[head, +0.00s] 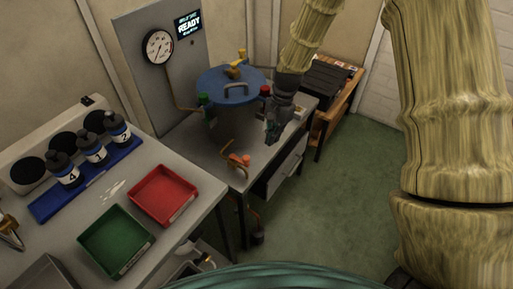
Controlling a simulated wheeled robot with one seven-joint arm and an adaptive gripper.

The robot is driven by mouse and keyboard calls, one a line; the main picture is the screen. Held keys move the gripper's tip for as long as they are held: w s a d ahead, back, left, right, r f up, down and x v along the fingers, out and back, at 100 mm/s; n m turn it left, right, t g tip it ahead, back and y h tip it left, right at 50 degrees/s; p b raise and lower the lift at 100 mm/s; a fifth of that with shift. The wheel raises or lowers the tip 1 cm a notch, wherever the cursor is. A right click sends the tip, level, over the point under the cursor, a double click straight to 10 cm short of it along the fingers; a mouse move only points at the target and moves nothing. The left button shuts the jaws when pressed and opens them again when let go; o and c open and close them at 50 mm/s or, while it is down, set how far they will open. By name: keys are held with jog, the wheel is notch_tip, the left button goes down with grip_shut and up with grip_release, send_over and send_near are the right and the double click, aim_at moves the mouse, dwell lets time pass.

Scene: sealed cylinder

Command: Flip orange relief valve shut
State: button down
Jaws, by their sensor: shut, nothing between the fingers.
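The orange relief valve (238,159) sits near the front edge of the grey bench, with an orange lever or pipe rising at its left. Its exact lever position is too small to tell. My gripper (272,136) is dark, points down and is shut and empty. In the picture it is right of and above the orange valve, apart from it. The sealed cylinder's blue lid (216,85) with a grey handle and a yellow fitting stands behind. A green knob (203,99) is at its left and a red knob (265,91) at its right, close to my arm.
A round gauge (158,46) and a display reading READY (188,25) are on the back panel. The left counter holds a red tray (163,194), a green tray (116,241) and numbered bottles on a blue rack (47,207). Green floor (335,200) is clear at right.

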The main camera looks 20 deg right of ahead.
notch_tip(320, 180, up, 6)
jog(key=w+m, duration=0.1)
jog(key=w, duration=0.1)
jog(key=shift+w+d+f, duration=0.15)
jog(key=shift+w+f, duration=0.05)
jog(key=shift+f, duration=0.1)
jog(key=s+a+f+p, duration=0.2)
jog(key=a+f, duration=0.4)
jog(key=f, duration=0.3)
jog(key=shift+s+f, duration=0.25)
jog(key=shift+f, duration=0.05)
jog(key=shift+s+p, duration=0.1)
jog(key=shift+p, duration=0.2)
jog(key=shift+s+a+m, duration=0.1)
jog(key=shift+s+m, duration=0.1)
jog(key=shift+m, duration=0.2)
